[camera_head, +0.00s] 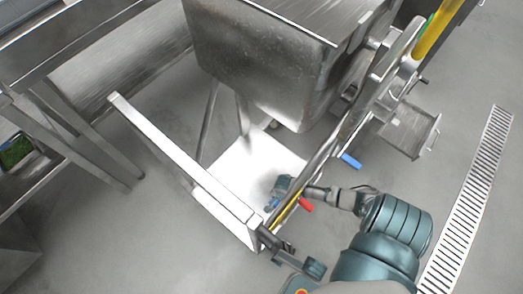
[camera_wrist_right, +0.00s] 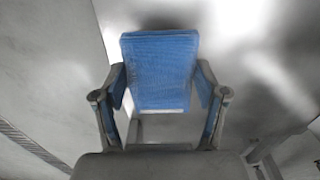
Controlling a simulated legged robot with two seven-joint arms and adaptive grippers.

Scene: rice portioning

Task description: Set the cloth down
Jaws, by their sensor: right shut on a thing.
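My right gripper (camera_head: 277,195) reaches in from the right in the head view, over the white surface (camera_head: 238,178) at the foot of the steel machine. In the right wrist view, the gripper (camera_wrist_right: 168,92) is shut on a blue cloth (camera_wrist_right: 160,60). The cloth looks like a flat, folded pad standing out between the two fingers. In the head view only a small blue patch shows at the fingertips. I cannot tell whether the cloth touches the white surface.
A large steel tub (camera_head: 262,70) hangs above the white surface. A pale rail (camera_head: 170,150) runs along its left side. Red (camera_head: 306,205) and blue (camera_head: 351,160) handles are close to my right arm. A floor drain grate (camera_head: 470,200) lies at the right, with bare floor around it.

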